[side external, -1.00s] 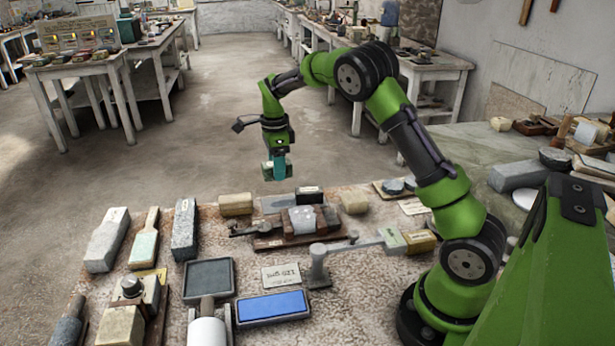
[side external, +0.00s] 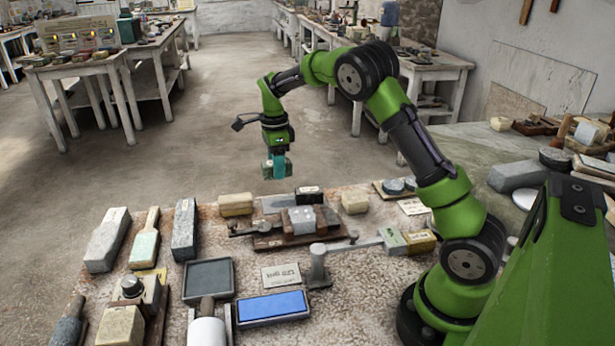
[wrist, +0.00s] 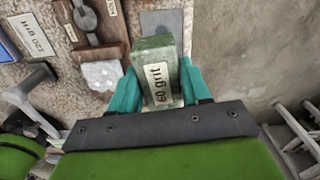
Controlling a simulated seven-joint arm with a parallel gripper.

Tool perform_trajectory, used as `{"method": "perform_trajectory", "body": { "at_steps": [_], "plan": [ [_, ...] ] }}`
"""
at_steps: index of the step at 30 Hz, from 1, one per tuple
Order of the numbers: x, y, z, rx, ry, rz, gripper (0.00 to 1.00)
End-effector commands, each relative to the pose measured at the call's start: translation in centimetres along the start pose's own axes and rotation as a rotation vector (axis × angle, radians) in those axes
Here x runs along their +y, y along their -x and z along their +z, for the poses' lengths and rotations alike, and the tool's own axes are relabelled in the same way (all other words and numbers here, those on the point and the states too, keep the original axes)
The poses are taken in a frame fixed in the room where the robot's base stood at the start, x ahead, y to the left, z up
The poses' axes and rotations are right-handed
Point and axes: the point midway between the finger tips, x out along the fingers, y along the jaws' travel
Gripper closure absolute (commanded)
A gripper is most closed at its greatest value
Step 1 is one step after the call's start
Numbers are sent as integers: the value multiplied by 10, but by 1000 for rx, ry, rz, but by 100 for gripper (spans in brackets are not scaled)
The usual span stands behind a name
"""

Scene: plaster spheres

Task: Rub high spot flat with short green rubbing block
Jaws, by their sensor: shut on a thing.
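My gripper (side external: 276,170) is shut on a green rubbing block labelled "60 grit" (wrist: 157,72). The teal fingers press on both sides of the block in the wrist view. In the side view my gripper hangs in the air near the far edge of the bench, beyond and left of the clamped plaster piece. The pale, rough plaster piece (side external: 302,220) sits in a dark wooden holder (side external: 268,241); it also shows in the wrist view (wrist: 102,75), left of the block and apart from it. I cannot make out a high spot on it.
A metal post with an arm (side external: 318,265) stands in front of the holder. A blue-topped stone (side external: 272,306), a dark tray (side external: 208,279) and a "120 grit" card (side external: 281,275) lie nearer. Several blocks line the bench's left side. The air around my gripper is clear.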

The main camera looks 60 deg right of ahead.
Motion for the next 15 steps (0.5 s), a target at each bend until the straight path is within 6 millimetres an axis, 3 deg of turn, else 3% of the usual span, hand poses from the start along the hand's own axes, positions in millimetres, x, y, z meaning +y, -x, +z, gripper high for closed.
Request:
{"method": "perform_trajectory", "body": {
  "at_steps": [4, 8, 15],
  "plan": [
    [11, 24, 7, -5, 17, -6, 92],
    [44, 41, -2, -5, 26, -3, 92],
    [106, 40, -28, -3, 23, -1, 92]
  ]
}}
